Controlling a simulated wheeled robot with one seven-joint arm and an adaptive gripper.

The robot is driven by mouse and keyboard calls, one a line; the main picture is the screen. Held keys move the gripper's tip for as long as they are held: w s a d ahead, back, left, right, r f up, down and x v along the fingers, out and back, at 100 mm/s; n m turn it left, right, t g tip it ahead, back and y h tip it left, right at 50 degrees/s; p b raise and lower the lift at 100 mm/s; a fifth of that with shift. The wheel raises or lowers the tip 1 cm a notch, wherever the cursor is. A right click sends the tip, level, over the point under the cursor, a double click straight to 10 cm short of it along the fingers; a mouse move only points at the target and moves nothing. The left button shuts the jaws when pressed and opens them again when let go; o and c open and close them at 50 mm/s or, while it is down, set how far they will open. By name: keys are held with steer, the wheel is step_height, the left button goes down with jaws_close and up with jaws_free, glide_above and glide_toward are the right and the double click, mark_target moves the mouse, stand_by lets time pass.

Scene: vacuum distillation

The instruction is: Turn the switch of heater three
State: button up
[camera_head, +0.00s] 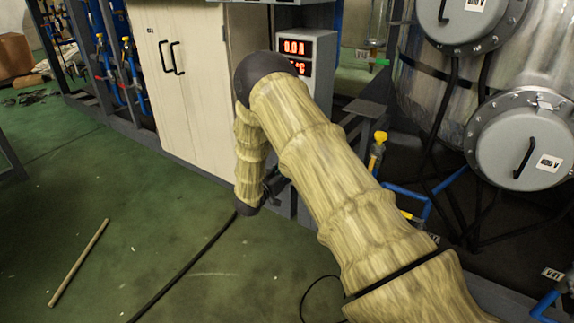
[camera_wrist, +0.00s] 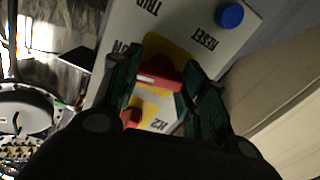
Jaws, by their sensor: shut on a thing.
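The heater's control panel (camera_wrist: 190,30) fills the upper middle of the wrist view, with the words TRIP, RESET and ON on its grey face. A red switch handle (camera_wrist: 158,80) sits on a yellow plate (camera_wrist: 180,55) on this panel. My gripper (camera_wrist: 160,85) is shut on the red switch handle, with one dark green finger on each side. A white label reading H2 lies just below the handle. In the head view my arm covers the gripper and the switch. A grey heater box (camera_head: 318,50) with a red digital display stands behind my arm.
A blue button (camera_wrist: 230,15) is on the panel near RESET. A pale cabinet (camera_head: 180,80) stands left of the heater box. Large metal vessels (camera_head: 510,140) and blue pipes are at the right. A rod (camera_head: 78,263) lies on the green floor, which is otherwise mostly open at left.

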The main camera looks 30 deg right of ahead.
steer(key=shift+s+n+p, duration=0.1)
steer(key=shift+n+p, duration=5.1)
steer(key=shift+n, duration=2.5)
steer(key=shift+f, duration=0.1)
steer(key=o, duration=1)
steer(key=v, duration=1.2)
